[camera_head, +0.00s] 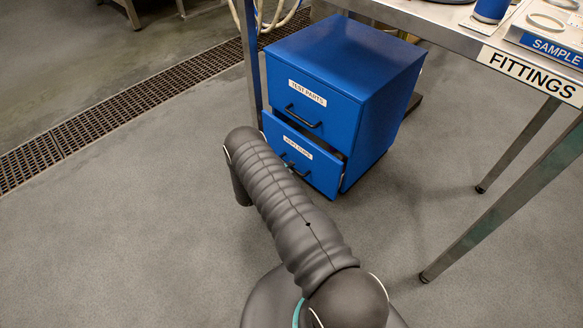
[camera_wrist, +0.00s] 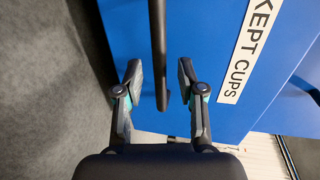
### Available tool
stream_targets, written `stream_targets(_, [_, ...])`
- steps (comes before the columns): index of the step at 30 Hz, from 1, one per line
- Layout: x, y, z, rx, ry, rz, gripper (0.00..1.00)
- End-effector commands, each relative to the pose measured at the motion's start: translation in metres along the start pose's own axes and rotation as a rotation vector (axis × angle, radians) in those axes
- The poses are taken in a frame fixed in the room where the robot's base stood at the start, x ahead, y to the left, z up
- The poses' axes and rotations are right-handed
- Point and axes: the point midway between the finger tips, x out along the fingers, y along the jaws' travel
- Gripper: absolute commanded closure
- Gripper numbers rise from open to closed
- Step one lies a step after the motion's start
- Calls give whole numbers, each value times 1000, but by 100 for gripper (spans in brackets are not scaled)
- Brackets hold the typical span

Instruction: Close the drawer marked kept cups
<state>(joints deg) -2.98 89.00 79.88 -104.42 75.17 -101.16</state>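The drawer marked KEPT CUPS (camera_head: 322,178) is the lower drawer of a blue cabinet (camera_head: 365,85). It stands partly out, its front ahead of the upper drawer's face. In the wrist view its blue front (camera_wrist: 205,30) fills much of the picture, with the white KEPT CUPS label (camera_wrist: 248,45) at the right. My gripper (camera_wrist: 160,76) is open at the drawer front. Its two fingers lie on either side of the dark bar handle (camera_wrist: 158,40), with visible gaps. In the head view my arm hides most of the gripper and part of the drawer front.
The closed upper drawer, marked TEST PARTS (camera_head: 330,108), is above. A metal table marked FITTINGS (camera_head: 530,75) stands at the right, its legs near the cabinet. A floor drain grate (camera_head: 120,107) runs at the left. The floor before the cabinet is otherwise clear.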

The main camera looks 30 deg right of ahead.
Motion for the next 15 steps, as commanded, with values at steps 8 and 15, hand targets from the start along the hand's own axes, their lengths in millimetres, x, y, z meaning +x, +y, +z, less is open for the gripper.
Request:
stream_targets(8, [20,0,0,1,0,-1,61])
stream_targets(15, [20,0,0,1,0,-1,61])
